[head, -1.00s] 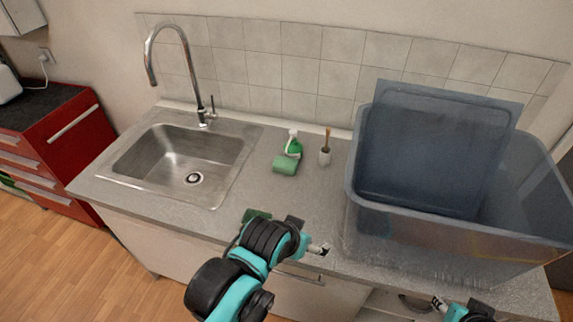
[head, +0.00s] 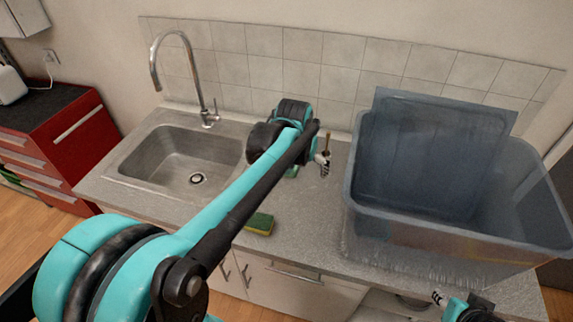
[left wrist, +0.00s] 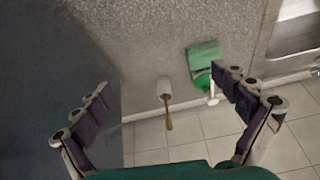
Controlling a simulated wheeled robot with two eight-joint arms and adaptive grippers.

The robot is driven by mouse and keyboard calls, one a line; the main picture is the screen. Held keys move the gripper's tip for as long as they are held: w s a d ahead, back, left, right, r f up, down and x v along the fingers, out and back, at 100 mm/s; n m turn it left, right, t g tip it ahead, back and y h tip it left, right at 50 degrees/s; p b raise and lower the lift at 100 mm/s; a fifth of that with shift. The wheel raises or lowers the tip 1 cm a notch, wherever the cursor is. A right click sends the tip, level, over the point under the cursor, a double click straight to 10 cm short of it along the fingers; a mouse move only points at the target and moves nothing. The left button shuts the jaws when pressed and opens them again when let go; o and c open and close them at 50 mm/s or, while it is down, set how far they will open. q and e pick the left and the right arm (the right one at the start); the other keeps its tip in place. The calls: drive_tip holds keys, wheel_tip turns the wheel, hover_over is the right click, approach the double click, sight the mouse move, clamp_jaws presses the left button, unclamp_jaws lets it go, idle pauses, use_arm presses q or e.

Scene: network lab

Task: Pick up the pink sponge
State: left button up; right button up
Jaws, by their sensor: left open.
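No pink sponge shows in any view. A green sponge (left wrist: 204,51) lies by the green spray bottle (left wrist: 203,79) in the left wrist view; in the head view only a sliver of this sponge (head: 292,172) shows behind my left arm. A yellow-and-green sponge (head: 260,224) lies at the counter's front edge. My left gripper (head: 321,158) is over the back of the counter, by the brush in its white holder (head: 327,142). In the left wrist view its fingers (left wrist: 160,82) are spread and empty, with the brush showing between them. My right gripper (head: 439,298) is partly visible, low at right.
A large translucent grey bin (head: 400,217) with a panel in it fills the right of the counter. A steel sink (head: 170,160) with a tall faucet (head: 190,70) is at left. The tiled wall (head: 345,80) closes the back.

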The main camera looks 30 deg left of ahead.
use_arm(q)
drive_tip(key=w+a+f+g+p, duration=0.1)
drive_tip(key=w+a+f, duration=0.1)
drive_tip(key=w+a, duration=0.2)
drive_tip(key=w+a+f+n+p, duration=0.1)
drive_tip(key=w+a+f, duration=0.2)
drive_tip(key=a, duration=0.1)
drive_tip(key=w+a+f+g+p, duration=0.1)
drive_tip(key=w+a+f, duration=0.2)
drive_tip(key=w+a, duration=0.1)
drive_tip(key=shift+w+a+g, duration=0.3)
drive_tip(key=shift+w+a, duration=0.05)
drive_tip(key=shift+a, duration=0.05)
wheel_tip(320, 180, down, 3)
drive_tip(key=shift+w+r+b, duration=0.1)
drive_tip(key=shift+r+b, duration=0.1)
drive_tip(key=shift+b, duration=0.1)
drive_tip(key=f, duration=0.2)
drive_tip(key=f+b, duration=0.1)
drive_tip(key=f, duration=0.2)
drive_tip(key=shift+w+d+f, duration=0.15)
drive_tip(key=shift+d+f, duration=0.05)
drive_tip(key=shift+r, duration=0.1)
drive_tip(key=c, duration=0.8)
drive_tip(key=shift+c, duration=0.2)
